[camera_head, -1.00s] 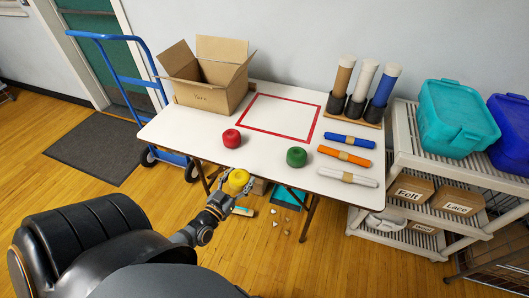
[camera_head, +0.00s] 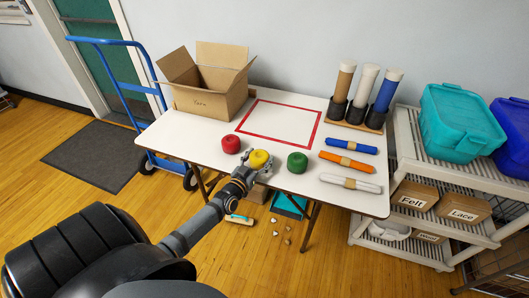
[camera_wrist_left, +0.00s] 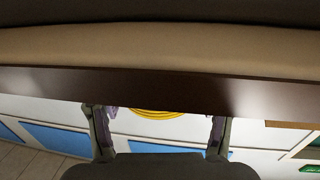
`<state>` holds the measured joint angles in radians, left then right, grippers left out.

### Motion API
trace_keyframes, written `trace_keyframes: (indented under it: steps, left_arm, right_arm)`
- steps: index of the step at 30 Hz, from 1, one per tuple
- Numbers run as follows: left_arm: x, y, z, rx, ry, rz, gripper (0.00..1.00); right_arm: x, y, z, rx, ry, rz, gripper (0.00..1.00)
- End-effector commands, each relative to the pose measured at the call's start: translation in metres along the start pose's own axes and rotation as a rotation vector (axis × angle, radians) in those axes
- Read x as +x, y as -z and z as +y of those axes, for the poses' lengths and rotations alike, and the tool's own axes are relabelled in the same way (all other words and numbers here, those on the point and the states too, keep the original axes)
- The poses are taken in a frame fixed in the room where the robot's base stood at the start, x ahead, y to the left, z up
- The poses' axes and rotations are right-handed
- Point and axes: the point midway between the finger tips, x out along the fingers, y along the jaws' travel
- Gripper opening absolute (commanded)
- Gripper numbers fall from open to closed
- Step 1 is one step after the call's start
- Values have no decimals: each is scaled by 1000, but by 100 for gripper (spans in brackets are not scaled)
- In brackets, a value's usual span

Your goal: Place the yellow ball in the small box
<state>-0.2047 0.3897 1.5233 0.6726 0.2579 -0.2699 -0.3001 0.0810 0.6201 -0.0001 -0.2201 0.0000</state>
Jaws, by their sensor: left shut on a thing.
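The yellow ball (camera_head: 259,159) is in my left gripper (camera_head: 257,167) in the head view, between the red and green balls at the table's front edge. The jaws are shut around its sides. In the left wrist view, part of the yellow ball (camera_wrist_left: 157,113) shows between the two fingers; a wide brown band hides the rest. My right gripper is not in view.
The red ball (camera_head: 231,144) and green ball (camera_head: 297,162) lie close on either side. Several rolls, such as the orange one (camera_head: 347,161), lie at right; upright tubes (camera_head: 363,90) stand behind. The area inside the red taped outline (camera_head: 280,123) is clear.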

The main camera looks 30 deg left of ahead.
Motion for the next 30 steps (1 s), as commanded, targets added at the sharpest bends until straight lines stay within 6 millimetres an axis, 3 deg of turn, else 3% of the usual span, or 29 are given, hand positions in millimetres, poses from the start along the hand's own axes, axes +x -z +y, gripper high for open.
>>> trace_keyframes:
  steps: [7, 9, 22, 23, 27, 30]
  left_arm:
    - [32, -2, 0, 0, 1, 4, 38]
    - [39, 3, 0, 0, 1, 2, 38]
    - [40, -4, 0, 0, 0, 1, 38]
    - [40, -2, 0, 0, 0, 0, 73]
    - [40, -2, 0, 0, 0, 0, 91]
    - [40, -2, 0, 0, 0, 0, 91]
  right_arm:
    - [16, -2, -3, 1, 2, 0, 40]
    - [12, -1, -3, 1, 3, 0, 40]
    - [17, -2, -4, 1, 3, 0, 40]
    - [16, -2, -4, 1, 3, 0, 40]
    - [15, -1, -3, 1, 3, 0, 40]
    - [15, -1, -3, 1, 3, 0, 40]
